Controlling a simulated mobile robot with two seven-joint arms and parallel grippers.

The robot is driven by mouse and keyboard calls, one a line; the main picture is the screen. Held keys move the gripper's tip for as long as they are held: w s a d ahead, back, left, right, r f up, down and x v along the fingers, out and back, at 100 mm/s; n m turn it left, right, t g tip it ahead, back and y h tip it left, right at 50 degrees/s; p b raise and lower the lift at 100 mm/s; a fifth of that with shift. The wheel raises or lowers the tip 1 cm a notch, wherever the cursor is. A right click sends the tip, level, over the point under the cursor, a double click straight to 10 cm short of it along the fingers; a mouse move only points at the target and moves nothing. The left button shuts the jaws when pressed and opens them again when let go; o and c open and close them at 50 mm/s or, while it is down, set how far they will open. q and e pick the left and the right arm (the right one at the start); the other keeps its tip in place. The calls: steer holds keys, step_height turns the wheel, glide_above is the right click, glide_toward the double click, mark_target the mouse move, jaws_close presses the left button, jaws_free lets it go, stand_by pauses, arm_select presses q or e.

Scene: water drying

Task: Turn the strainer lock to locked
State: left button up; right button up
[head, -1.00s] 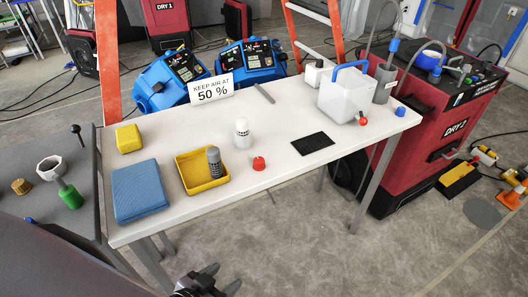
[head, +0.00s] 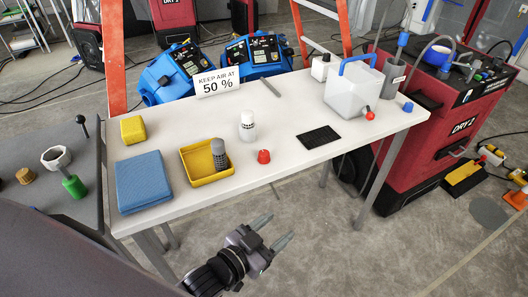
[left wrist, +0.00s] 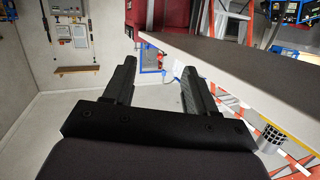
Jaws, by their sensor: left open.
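My left gripper (head: 273,231) is open and empty, in the air in front of the white table's front edge. In the left wrist view its two fingers (left wrist: 160,68) stand apart with nothing between them. I cannot pick out a strainer lock for certain. A red machine marked DRY 2 (head: 440,130) stands at the right, with a blue-and-white round part (head: 436,55) and small fittings on top. On the table, a clear tank with a blue handle (head: 350,92) has a red-knobbed fitting (head: 369,115) at its front. My right gripper is not in view.
The white table (head: 290,165) also holds a yellow tray (head: 208,175), a blue cloth (head: 143,182), a white bottle (head: 247,127), a red cap (head: 263,157) and a black mat (head: 319,138). A grey side table (head: 60,215) stands at left. The floor in front is open.

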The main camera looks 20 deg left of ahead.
arm_select(q)
steer(key=w+d+r+m+g+h+b, duration=0.1)
steer(key=w+d+r+m+g+h, duration=0.15)
steer(key=d+r+m+h, duration=0.45)
steer(key=w+d+r+m+g+h+b, duration=0.15)
steer(key=d+r+m+g+h, duration=0.25)
steer(key=d+r+m+h, duration=0.4)
steer(key=m+g+y+b, duration=0.4)
steer(key=m+g+y, duration=0.45)
steer(key=y, duration=1.15)
glide_above(264, 153)
steer(key=shift+d+f+m, duration=0.2)
steer(key=shift+f+m, duration=0.05)
steer(key=shift+f, duration=0.4)
steer(key=shift+a+y, duration=0.3)
steer(key=shift+f, duration=3.4)
